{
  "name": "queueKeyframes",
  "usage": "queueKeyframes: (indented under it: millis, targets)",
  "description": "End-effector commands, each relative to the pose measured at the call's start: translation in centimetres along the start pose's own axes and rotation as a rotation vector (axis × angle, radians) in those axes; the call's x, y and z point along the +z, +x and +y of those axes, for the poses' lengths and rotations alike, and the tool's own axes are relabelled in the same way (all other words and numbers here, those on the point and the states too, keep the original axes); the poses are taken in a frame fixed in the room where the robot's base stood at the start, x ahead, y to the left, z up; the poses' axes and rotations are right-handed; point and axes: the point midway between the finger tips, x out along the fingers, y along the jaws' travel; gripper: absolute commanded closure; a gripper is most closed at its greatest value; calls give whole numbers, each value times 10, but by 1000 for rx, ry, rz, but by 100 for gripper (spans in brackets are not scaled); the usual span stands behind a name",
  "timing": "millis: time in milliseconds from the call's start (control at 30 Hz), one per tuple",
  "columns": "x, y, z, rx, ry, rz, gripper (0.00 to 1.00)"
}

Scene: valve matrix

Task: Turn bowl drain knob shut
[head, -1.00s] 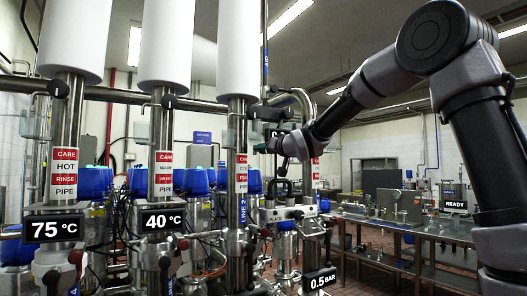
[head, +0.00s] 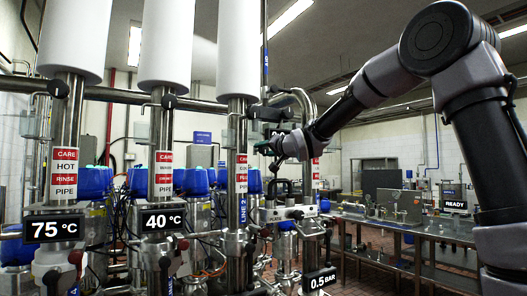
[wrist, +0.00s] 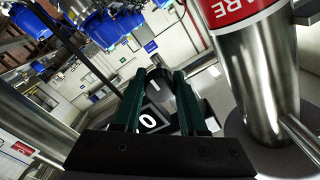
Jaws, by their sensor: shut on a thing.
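In the wrist view a dark knob (wrist: 159,82) with a pale mark on it sits between the two green fingers of my gripper (wrist: 160,76). The fingers are shut on it from both sides. A black plate with a white "0" (wrist: 147,121) shows below the knob, between the fingers. In the head view my gripper (head: 265,147) reaches left to the pipework beside the third upright pipe. The knob is too small and covered to make out there. Whether this knob is the bowl drain one cannot be read.
Steel upright pipes (head: 161,130) with red and white labels stand to the left. A 75 °C display (head: 54,229), a 40 °C display (head: 166,220) and a 0.5 bar display (head: 319,280) hang on the pipework. A steel bench (head: 430,228) stands at the right.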

Motion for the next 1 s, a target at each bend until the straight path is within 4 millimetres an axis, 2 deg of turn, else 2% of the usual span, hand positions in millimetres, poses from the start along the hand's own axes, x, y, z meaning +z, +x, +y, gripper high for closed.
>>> queueKeyframes:
  millis: [200, 233, 267, 300, 667, 767, 1000]
  targets:
    - [1, 0, 1, 2, 2, -1, 100]
    - [1, 0, 1, 2, 2, -1, 47]
    - [0, 0, 1, 2, 1, -1, 36]
    - [0, 0, 1, 2, 1, -1, 29]
    - [-1, -4, 0, 1, -1, 1, 29]
    - [-1, -16, 0, 1, -2, 2, 29]
    - [-1, -64, 0, 2, -3, 2, 29]
